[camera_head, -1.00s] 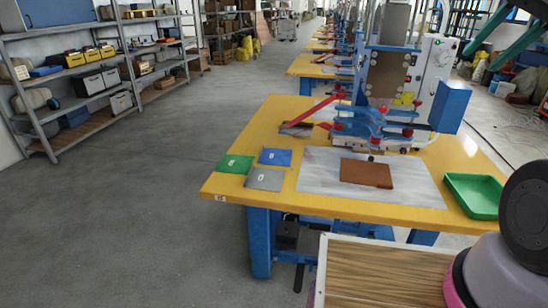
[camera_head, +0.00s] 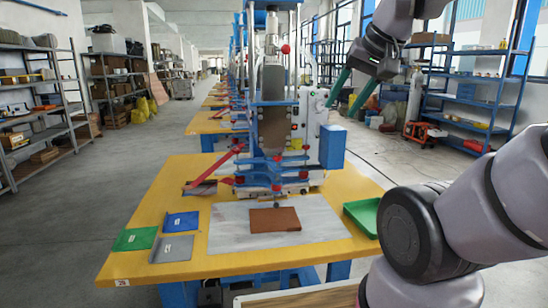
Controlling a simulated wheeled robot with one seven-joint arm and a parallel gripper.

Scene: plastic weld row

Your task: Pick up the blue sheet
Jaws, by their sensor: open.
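The blue sheet (camera_head: 181,222) lies flat on the left part of the yellow table (camera_head: 230,263), behind a grey sheet (camera_head: 171,248) and to the right of a green sheet (camera_head: 135,239). My gripper (camera_head: 350,107) shows at the upper right with two green fingers spread apart and empty. It is raised well above the table, far to the right of the blue sheet and not touching anything.
A blue welding press (camera_head: 275,110) with red levers stands at the table's back. A brown sheet (camera_head: 275,219) lies on a pale mat (camera_head: 225,240), and a green tray (camera_head: 362,216) sits at the right. Shelves line the left, with open floor beside the table.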

